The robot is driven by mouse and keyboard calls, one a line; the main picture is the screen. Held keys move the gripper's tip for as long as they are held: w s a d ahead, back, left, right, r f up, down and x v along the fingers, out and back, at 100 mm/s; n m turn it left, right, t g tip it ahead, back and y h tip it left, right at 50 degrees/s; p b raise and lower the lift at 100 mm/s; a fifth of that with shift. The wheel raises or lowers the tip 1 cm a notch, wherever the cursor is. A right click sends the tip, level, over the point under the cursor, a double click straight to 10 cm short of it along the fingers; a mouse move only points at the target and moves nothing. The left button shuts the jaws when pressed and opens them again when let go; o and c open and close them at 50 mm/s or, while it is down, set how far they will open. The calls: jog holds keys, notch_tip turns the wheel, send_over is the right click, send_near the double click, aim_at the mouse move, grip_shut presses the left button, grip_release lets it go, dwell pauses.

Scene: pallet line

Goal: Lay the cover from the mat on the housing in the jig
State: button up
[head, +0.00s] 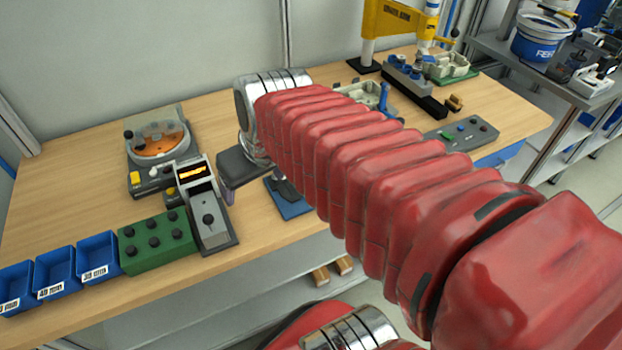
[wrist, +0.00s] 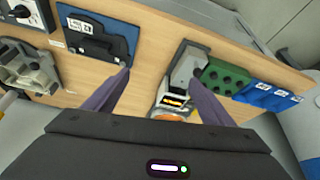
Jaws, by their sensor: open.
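The dark cover (wrist: 90,45) lies on the blue mat (wrist: 122,28) in the wrist view, left of my fingers. In the head view the mat (head: 292,209) shows beside my arm, with a dark part of the cover (head: 284,187) on it. My gripper (wrist: 158,82) is open and empty, its two purple fingers apart over the bench, the left fingertip close to the mat's edge in the picture. A pale housing (head: 362,93) with a blue clamp handle (head: 384,98) sits behind my arm, partly hidden. The jig (wrist: 27,68) shows at the wrist view's left edge.
A green block with black knobs (head: 157,241), blue bins (head: 92,259) and a grey device (head: 208,218) stand at the bench's left front. A round orange-topped machine (head: 158,140) stands behind. A button panel (head: 461,134) lies right. Bare wood surrounds the mat.

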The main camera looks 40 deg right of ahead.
jog(key=shift+o, duration=0.8)
jog(key=w+d+f+m, duration=0.1)
jog(key=d, duration=0.6)
jog(key=shift+w+d+g, duration=0.15)
jog(key=shift+d+g, duration=0.1)
jog(key=shift+g, duration=0.05)
jog(key=d+f+m, duration=0.1)
jog(key=d+f, duration=0.1)
jog(key=d, duration=0.8)
jog(key=shift+s+d+h, duration=0.2)
jog(key=shift+s+h, duration=0.1)
jog(key=shift+x, duration=4.25)
jog(key=shift+f, duration=0.1)
jog(key=shift+x, duration=2.55)
jog(key=shift+s, duration=0.2)
